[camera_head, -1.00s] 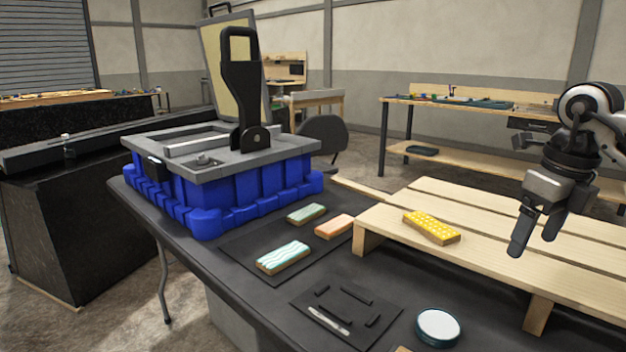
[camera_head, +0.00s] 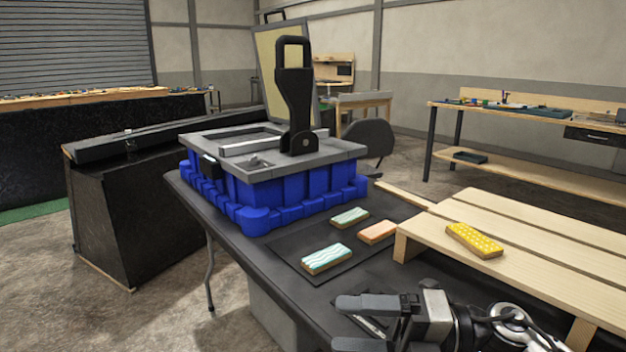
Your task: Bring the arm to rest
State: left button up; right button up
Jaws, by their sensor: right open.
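My right gripper (camera_head: 362,322) is low at the bottom of the head view, its fingers pointing left. It is open and I see nothing between its fingers. It is in front of the near part of the black table (camera_head: 265,275) and hides most of a small dark mat there. My right arm (camera_head: 480,325) comes in from the lower right, in front of the wooden pallet's near edge. My left gripper is not in view.
A blue console (camera_head: 285,200) with a grey top and an upright black handle (camera_head: 295,100) stands on the table. Teal-wave (camera_head: 327,258), green (camera_head: 349,217) and orange (camera_head: 378,232) blocks lie on a dark mat. A yellow block (camera_head: 474,240) lies on the pallet (camera_head: 520,235).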

jog(key=d+f+m+t+h+p, duration=0.15)
jog(key=f+m+t+h, duration=0.3)
jog(key=m+t, duration=0.6)
jog(key=d+f+m+t+h, duration=0.3)
jog(key=m+t+h, duration=0.25)
jog(key=m, duration=1.05)
jog(key=s+d+f+m+g+h, duration=0.1)
jog(key=s+f+m+g+h, duration=0.1)
jog(key=s+f, duration=0.4)
jog(key=s+d+f+m+g+h+p, duration=0.1)
jog(key=s+d+f+m+g+h, duration=0.1)
jog(key=s+f+m, duration=0.4)
notch_tip(320, 180, down, 3)
jog(key=m+g+h, duration=0.1)
jog(key=g, duration=0.1)
jog(key=shift+d+r+g, duration=0.2)
jog(key=shift+d+g, duration=0.05)
jog(key=shift+g, duration=0.05)
